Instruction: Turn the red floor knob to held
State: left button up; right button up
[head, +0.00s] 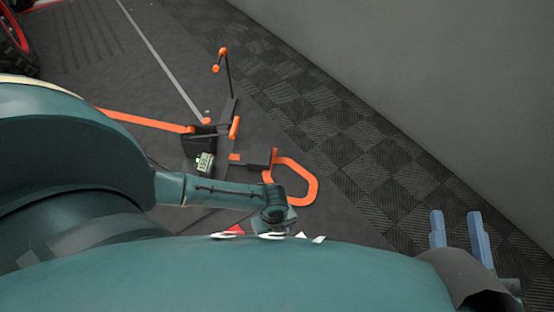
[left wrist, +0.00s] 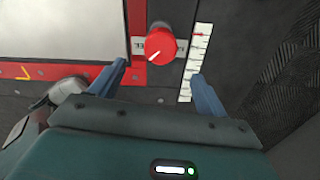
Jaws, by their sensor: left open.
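In the head view my left fingers are hidden, and I cannot make out the knob. My right gripper (head: 457,216) is open and empty at the lower right.
A white marked strip (left wrist: 194,62) lies right of the knob, and a pale red-edged plate (left wrist: 70,30) lies left. In the head view, an orange strap (head: 300,190) and a black stand (head: 198,140) are on the floor. A grey wall (head: 430,70) bounds the right.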

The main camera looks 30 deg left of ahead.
pick_arm(q)
notch_tip(320, 180, down, 4)
jog(key=shift+f+b, duration=0.25)
jog(key=shift+b, duration=0.85)
notch_tip(320, 180, down, 6)
jog(key=b, duration=0.3)
jog(key=shift+r, duration=0.15)
jog(key=shift+f+b, duration=0.45)
jog(key=shift+f, duration=0.05)
pick_arm(e)
jog(key=r+n+y, duration=0.1)
jog(key=r, duration=0.1)
jog(key=r+n+t+y, duration=0.1)
jog(key=r+n+y, duration=0.1)
jog(key=w+r+n+t+y, duration=0.1)
jog(key=y, duration=0.1)
jog(key=shift+d+r+n, duration=0.15)
jog(key=shift+r+n, duration=0.25)
pick_arm(q)
jog(key=shift+c, duration=0.3)
jog(key=c, duration=0.9)
pick_arm(e)
jog(key=shift+w, duration=0.1)
